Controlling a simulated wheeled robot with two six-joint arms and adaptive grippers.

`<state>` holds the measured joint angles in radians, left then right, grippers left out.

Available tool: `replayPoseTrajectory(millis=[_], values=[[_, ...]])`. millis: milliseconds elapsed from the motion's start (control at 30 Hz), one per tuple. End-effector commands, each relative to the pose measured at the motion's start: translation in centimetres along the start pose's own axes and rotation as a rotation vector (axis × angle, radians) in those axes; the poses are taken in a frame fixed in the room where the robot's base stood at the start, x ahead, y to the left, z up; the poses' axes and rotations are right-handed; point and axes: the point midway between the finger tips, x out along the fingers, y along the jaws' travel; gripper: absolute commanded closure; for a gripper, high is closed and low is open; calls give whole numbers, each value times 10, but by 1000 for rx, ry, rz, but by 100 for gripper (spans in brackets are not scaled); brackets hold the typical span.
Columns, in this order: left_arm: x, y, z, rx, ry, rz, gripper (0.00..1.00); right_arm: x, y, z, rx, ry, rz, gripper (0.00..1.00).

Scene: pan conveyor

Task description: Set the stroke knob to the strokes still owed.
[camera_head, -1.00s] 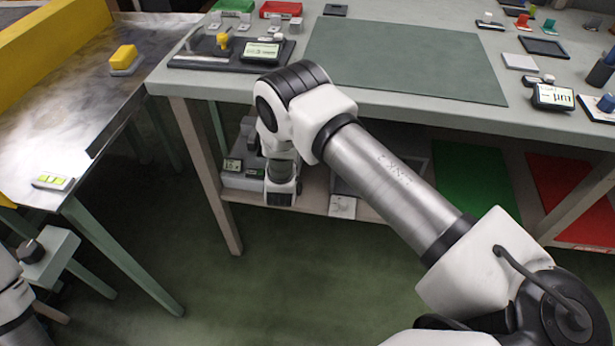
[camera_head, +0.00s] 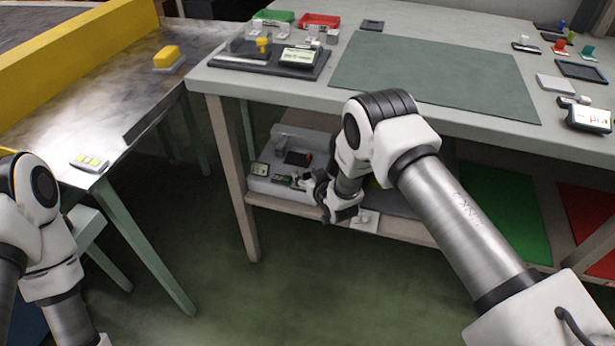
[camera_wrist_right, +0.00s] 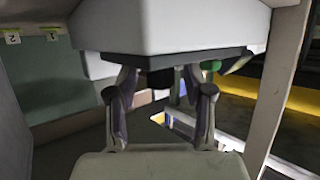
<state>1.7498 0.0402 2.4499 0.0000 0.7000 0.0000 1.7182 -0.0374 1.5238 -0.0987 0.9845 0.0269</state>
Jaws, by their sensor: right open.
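A pale grey machine (camera_head: 268,188) stands on the lower shelf under the workbench. It has a small lit display (camera_head: 260,169), too small to read, a dark panel (camera_head: 297,158) and a small red-orange part (camera_head: 309,155). My right gripper (camera_head: 310,183) is open at its right front side. In the right wrist view, the open right gripper (camera_wrist_right: 160,100) has its fingers apart below a pale block (camera_wrist_right: 170,28). A dark round part (camera_wrist_right: 160,78) and a green part (camera_wrist_right: 210,66) show under the block. I cannot tell which part is the stroke knob. My left gripper is out of view.
The workbench (camera_head: 360,25) overhangs the lower shelf (camera_head: 280,205), and its leg (camera_head: 235,185) stands left of the machine. A small white plate (camera_head: 366,220) lies right of the gripper. The metal conveyor table (camera_head: 100,110) is at left. The floor in front is clear.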

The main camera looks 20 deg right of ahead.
Motion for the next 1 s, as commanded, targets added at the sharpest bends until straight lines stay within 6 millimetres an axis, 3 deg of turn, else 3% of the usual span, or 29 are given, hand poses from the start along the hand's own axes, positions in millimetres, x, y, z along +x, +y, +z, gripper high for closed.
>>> replayPoseTrajectory(millis=[100,233,267,667,1000], values=[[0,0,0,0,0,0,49,0,0,0,0,0,0,49],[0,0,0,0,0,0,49,0,0,0,0,0,0,95],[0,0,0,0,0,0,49,0,0,-1,0,0,0,100],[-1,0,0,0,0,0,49,0,-1,-1,10,2,27,100],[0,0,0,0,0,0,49,0,-2,-1,82,3,197,100]])
